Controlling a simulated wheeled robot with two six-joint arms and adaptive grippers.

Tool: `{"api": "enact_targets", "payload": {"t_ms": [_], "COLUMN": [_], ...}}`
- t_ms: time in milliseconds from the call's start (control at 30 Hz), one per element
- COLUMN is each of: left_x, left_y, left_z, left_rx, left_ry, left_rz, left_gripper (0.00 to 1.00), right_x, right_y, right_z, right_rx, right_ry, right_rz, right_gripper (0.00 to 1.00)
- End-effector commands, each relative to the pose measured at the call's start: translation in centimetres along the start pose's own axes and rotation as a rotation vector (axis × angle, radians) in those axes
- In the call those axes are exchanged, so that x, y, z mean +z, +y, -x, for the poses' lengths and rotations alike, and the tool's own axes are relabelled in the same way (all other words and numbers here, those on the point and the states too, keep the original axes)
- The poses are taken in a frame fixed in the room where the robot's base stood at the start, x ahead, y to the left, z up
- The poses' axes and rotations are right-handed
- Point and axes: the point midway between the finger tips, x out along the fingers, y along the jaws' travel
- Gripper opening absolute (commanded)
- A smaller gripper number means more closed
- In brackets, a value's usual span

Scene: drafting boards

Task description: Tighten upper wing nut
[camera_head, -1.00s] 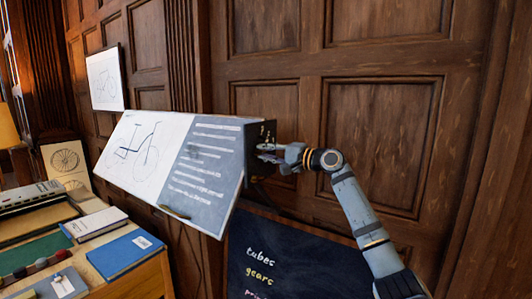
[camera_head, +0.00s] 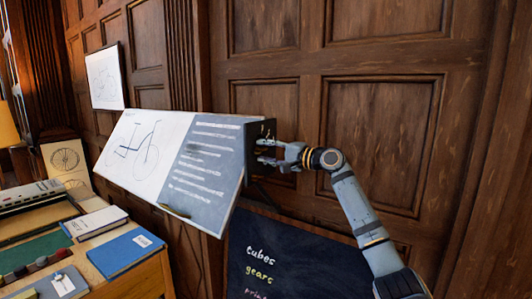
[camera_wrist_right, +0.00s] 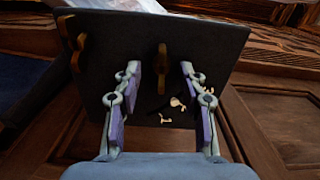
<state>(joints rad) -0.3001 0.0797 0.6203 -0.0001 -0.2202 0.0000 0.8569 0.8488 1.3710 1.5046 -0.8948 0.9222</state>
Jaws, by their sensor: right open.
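The drafting board (camera_head: 215,165) juts from the wall, with a bicycle drawing and a grey sheet of writing. Its dark end panel (camera_head: 256,131) faces my right gripper (camera_head: 266,150). In the right wrist view, a brass wing nut (camera_wrist_right: 162,68) stands on the dark panel (camera_wrist_right: 215,45), upright in the picture. A second brass piece (camera_wrist_right: 72,42) sits near the panel's left edge. My right gripper (camera_wrist_right: 160,72) is open, its purple-padded fingers on either side of the middle wing nut, with gaps visible on both sides. Which nut is the upper one I cannot tell from the wrist view. My left gripper is not in view.
A blackboard (camera_head: 300,262) with chalk words stands below the board. A desk at left holds a blue book (camera_head: 125,250) and other items. A framed drawing (camera_head: 105,78) hangs at upper left. The panelled wall (camera_head: 380,140) rises behind my right arm.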

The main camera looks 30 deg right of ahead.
Motion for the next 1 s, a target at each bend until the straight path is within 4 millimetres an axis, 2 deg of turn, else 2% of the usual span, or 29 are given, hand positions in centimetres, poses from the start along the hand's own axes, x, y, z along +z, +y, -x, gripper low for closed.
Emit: {"api": "enact_targets", "payload": {"t_ms": [167,500,600,1000], "left_x": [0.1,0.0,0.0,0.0], "left_y": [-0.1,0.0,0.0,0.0], "left_z": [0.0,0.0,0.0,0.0], "left_rx": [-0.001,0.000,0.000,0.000], "left_ry": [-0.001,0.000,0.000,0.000], "left_rz": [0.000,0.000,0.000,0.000], "left_gripper": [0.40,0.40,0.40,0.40], "right_x": [-0.1,-0.1,-0.2,0.0], "right_y": [0.0,0.2,0.2,0.0], "right_z": [0.4,5.5,6.5,7.5], "right_rx": [0.000,0.009,0.005,0.000], "right_ry": [0.002,0.003,0.001,0.000], "right_rz": [0.002,0.006,0.006,0.000], "right_gripper": [0.41,0.41,0.41,0.41]}}
